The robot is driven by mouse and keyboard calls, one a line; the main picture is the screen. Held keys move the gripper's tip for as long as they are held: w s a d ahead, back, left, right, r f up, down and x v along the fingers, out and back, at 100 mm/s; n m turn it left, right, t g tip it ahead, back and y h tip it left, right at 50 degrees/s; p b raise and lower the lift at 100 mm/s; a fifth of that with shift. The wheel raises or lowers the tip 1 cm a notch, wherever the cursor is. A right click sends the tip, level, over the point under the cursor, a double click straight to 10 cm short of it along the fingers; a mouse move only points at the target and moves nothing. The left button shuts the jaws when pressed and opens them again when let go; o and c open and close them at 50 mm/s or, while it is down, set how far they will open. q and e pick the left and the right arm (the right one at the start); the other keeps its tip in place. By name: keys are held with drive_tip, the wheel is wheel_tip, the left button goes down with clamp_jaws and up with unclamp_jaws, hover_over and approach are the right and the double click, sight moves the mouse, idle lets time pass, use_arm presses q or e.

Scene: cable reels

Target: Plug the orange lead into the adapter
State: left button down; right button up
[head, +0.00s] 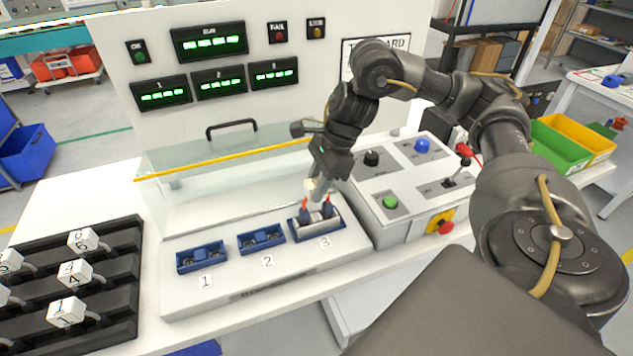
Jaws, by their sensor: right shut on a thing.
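My right gripper (318,190) reaches down over the dock marked 3 (300,238). It is shut on a small pale piece (311,187), mostly hidden by the fingers. Just below, a light grey part with dark blue uprights (328,212) sits in this dock. Small orange-red bits (304,204) show at the uprights, close to my fingertips. I cannot tell which of these is the orange lead or the adapter, or whether they are joined. My left gripper is not in view.
Blue docks 1 (202,257) and 2 (261,239) look empty. A black rack (110,310) with white numbered blocks stands at the left. A clear guard with a yellow edge (225,159) rises behind the docks. A button box (415,185) stands right of dock 3.

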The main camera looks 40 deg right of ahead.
drive_tip(key=shift+f+b, duration=0.6)
drive_tip(key=shift+f, duration=0.25)
drive_tip(key=o, duration=1.1)
drive_tip(key=p+v, duration=0.3)
drive_tip(key=v, duration=0.8)
drive_tip(key=shift+p, duration=0.35)
wheel_tip(320, 180, up, 11)
drive_tip(key=p, duration=1.2)
drive_tip(key=shift+f, duration=0.1)
